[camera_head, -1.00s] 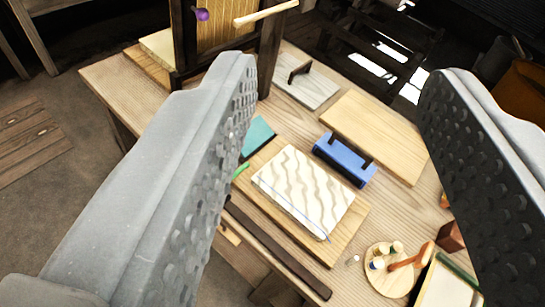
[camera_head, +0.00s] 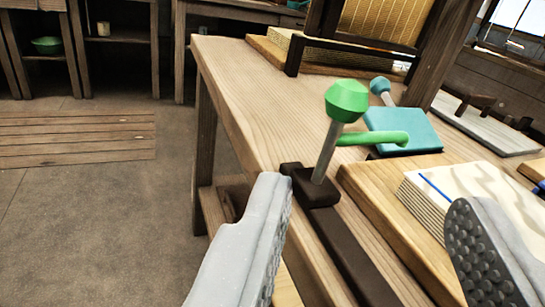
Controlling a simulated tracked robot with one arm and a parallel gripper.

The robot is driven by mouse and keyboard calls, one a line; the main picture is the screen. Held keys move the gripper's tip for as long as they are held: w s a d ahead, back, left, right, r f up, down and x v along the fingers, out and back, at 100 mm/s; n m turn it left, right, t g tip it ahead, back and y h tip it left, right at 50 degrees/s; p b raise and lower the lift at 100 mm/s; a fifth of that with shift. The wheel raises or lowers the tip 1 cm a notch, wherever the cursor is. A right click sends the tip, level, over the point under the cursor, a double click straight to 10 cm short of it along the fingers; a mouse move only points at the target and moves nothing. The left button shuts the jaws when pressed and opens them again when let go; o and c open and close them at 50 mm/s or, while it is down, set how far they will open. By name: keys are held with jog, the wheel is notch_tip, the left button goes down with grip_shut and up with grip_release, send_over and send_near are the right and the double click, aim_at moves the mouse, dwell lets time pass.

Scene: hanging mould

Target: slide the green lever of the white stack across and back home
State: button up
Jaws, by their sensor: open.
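The green lever is a grey rod with a faceted green knob (camera_head: 346,99) on top. It leans slightly right and rises from a dark sliding block (camera_head: 314,186) at the far end of a dark rail (camera_head: 345,250) along the table's left edge. The white stack (camera_head: 480,192), layered with a wavy top and a blue line, lies on a wooden board (camera_head: 385,212) right of the rail. My gripper (camera_head: 370,190) is open. Its left finger is below and left of the block, its right finger in front of the stack. The knob stands beyond and above the fingers, not touched.
A teal block (camera_head: 402,130) with a green rod (camera_head: 373,139) and a teal knob sits behind the lever. A dark wooden frame with a slatted panel (camera_head: 383,22) stands at the back. Open table lies left of the lever; floor lies beyond the edge.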

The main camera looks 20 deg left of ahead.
aim_at(348, 113)
jog(key=x, duration=0.4)
jog(key=b+x, duration=0.1)
jog(key=x, duration=0.4)
jog(key=b+x, duration=0.1)
jog(key=x, duration=0.3)
jog(key=shift+w+a+f, duration=0.2)
jog(key=shift+w+f, duration=0.05)
jog(key=shift+f, duration=0.1)
